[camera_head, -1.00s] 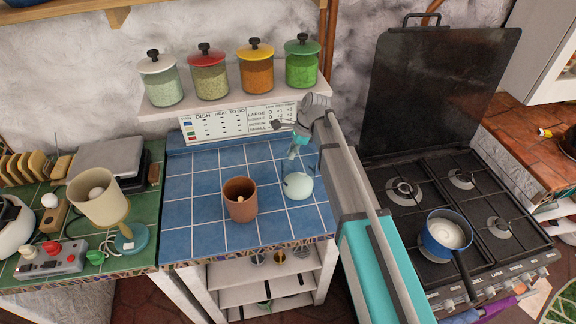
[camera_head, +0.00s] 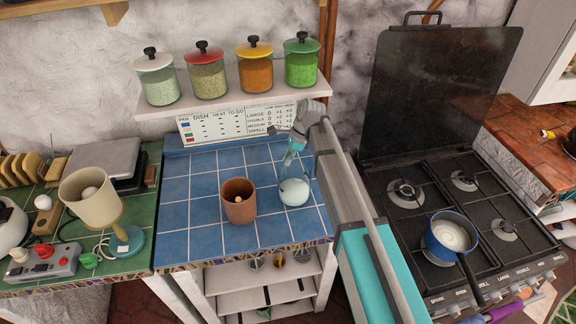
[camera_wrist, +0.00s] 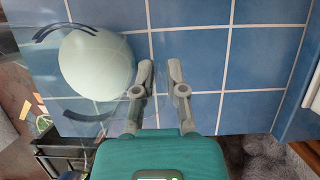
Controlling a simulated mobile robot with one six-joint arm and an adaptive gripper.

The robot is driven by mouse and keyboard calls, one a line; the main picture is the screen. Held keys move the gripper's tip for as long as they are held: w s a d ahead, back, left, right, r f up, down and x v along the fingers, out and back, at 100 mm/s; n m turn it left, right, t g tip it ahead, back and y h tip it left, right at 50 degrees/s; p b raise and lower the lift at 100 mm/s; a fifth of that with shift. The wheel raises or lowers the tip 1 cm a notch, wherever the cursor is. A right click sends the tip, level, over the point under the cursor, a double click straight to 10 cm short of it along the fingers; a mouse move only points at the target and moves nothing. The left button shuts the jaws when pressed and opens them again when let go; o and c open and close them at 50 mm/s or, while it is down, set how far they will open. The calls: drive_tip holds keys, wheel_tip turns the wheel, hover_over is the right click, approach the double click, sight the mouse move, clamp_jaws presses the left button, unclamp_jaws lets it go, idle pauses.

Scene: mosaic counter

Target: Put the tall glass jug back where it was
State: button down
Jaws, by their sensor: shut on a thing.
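The tall glass jug (camera_head: 293,190) is clear glass with pale, whitish contents in its lower part. It is over the right side of the blue tiled counter (camera_head: 190,240), right of a brown cup. I cannot tell whether its base touches the tiles. My gripper (camera_head: 292,155) is at the jug's upper part, shut on it. In the wrist view the jug's pale contents (camera_wrist: 97,65) show left of my gripper (camera_wrist: 160,75), with faint glass outlines around them. The clear glass between the fingers is hard to make out.
The brown cup (camera_head: 238,203) stands close to the jug's left. A shelf with several lidded jars (camera_head: 210,84) hangs behind. A stove (camera_head: 440,220) with a blue pan (camera_head: 450,235) is at the right. The counter's left and front tiles are clear.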

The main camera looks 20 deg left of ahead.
drive_tip(key=shift+f+b, duration=0.4)
drive_tip(key=shift+f, duration=0.35)
drive_tip(key=c, duration=0.7)
unclamp_jaws()
drive_tip(key=shift+f, duration=0.1)
drive_tip(key=p+v, duration=0.2)
drive_tip(key=v, duration=0.1)
drive_tip(key=shift+s+a+p, duration=0.1)
drive_tip(key=shift+a+p, duration=0.05)
drive_tip(key=shift+p, duration=0.2)
drive_tip(key=p+v, duration=0.8)
drive_tip(key=v, duration=0.1)
idle(0.4)
